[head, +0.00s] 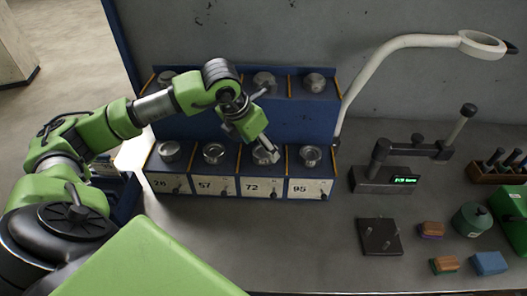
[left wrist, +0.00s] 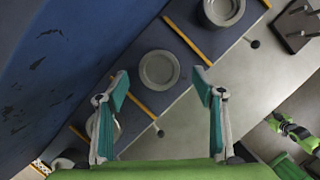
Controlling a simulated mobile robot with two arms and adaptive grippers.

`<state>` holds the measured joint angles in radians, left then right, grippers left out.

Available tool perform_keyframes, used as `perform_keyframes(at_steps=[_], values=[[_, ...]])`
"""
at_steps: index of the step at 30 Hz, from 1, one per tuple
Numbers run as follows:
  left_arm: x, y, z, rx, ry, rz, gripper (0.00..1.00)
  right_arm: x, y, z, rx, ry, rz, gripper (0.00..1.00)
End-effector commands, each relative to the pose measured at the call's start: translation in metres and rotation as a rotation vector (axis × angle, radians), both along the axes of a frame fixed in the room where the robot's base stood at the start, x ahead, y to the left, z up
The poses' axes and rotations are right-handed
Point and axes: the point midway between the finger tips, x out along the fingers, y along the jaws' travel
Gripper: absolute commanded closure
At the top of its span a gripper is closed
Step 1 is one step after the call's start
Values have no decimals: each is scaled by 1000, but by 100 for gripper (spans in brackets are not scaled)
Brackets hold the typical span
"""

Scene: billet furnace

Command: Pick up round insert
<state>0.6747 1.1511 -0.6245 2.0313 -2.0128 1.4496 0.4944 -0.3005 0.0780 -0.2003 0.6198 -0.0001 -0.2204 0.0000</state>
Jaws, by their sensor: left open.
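Round metal inserts sit in the lower row of a blue rack, above labels that include 57, 72 and 95. The insert (head: 213,153) over 57 and the insert (head: 311,155) over 95 show clearly. The one over 72 is partly covered by my left gripper (head: 265,152), which is over that bay. In the left wrist view a grey round insert (left wrist: 159,70) lies between the lines of my two open fingers, just beyond the tips. A second insert (left wrist: 222,10) is at the top. A third (left wrist: 93,127) is partly hidden behind the left finger. My right gripper is out of view.
The blue rack (head: 228,123) has yellow dividers and an upper row of metal parts. To its right are a lamp arm (head: 375,62), a gauge with a lit display (head: 385,180), a dark plate with pins (head: 366,248) and small blocks (head: 431,229). Bench between them is clear.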

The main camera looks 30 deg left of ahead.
Motion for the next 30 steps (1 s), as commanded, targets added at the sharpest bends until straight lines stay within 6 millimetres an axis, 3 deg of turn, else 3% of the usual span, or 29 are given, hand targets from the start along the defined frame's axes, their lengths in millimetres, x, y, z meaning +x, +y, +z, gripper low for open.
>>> perform_keyframes(at_steps=[1,6,14,22,30], values=[[0,0,-3,-1,6,1,38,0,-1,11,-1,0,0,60],[8,-1,-23,-3,2,1,38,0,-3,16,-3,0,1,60],[10,-1,-28,-1,-1,1,38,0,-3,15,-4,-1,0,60],[10,-1,-28,-1,-1,1,100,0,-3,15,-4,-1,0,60],[11,-1,-25,-2,-6,1,100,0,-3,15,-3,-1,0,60]])
